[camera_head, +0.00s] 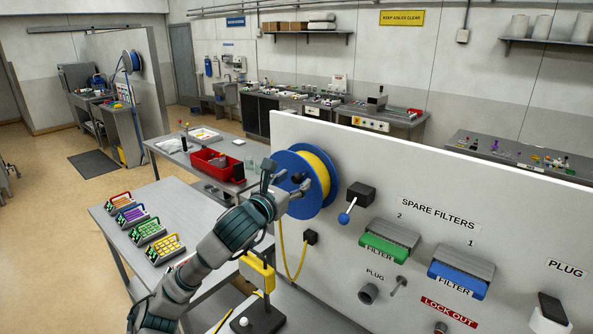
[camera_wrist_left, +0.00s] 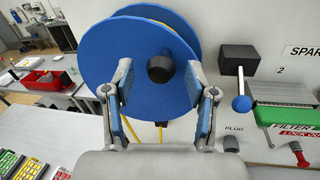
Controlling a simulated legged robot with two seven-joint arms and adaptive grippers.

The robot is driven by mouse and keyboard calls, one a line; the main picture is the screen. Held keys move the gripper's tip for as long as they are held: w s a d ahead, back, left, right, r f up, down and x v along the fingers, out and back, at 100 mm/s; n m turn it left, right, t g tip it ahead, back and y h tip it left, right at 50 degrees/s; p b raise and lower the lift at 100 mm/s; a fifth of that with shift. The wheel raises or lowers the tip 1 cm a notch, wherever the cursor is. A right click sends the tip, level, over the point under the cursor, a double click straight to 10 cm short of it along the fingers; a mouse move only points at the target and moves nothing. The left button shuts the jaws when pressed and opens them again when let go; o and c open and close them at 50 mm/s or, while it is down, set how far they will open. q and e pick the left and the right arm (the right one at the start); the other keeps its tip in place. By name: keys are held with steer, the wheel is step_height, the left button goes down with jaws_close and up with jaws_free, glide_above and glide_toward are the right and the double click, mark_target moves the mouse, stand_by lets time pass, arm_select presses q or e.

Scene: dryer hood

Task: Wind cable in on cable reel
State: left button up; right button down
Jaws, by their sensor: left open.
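The cable reel (camera_head: 291,159) is mounted on the white panel, with two blue discs and yellow cable (camera_head: 321,166) wound between them. In the left wrist view the reel's blue front disc (camera_wrist_left: 140,45) fills the upper middle, with a dark round knob (camera_wrist_left: 160,68) on it. My left gripper (camera_head: 287,177) is in front of the reel. Its fingers (camera_wrist_left: 160,75) are open, one on each side of the knob; contact cannot be told. A length of yellow cable hangs below the reel in a loop (camera_head: 292,272) toward a black socket (camera_head: 311,237). My right gripper is not in view.
Right of the reel, a black box with a blue-knobbed lever (camera_head: 344,218) sticks out of the panel. Further right are green (camera_head: 384,247) and blue (camera_head: 458,279) filters. A grey table (camera_head: 185,215) with several coloured-button devices stands left of the panel.

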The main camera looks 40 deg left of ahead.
arm_select(q)
steer(key=shift+w+a, duration=0.15)
steer(key=shift+w, duration=1.05)
jaws_close()
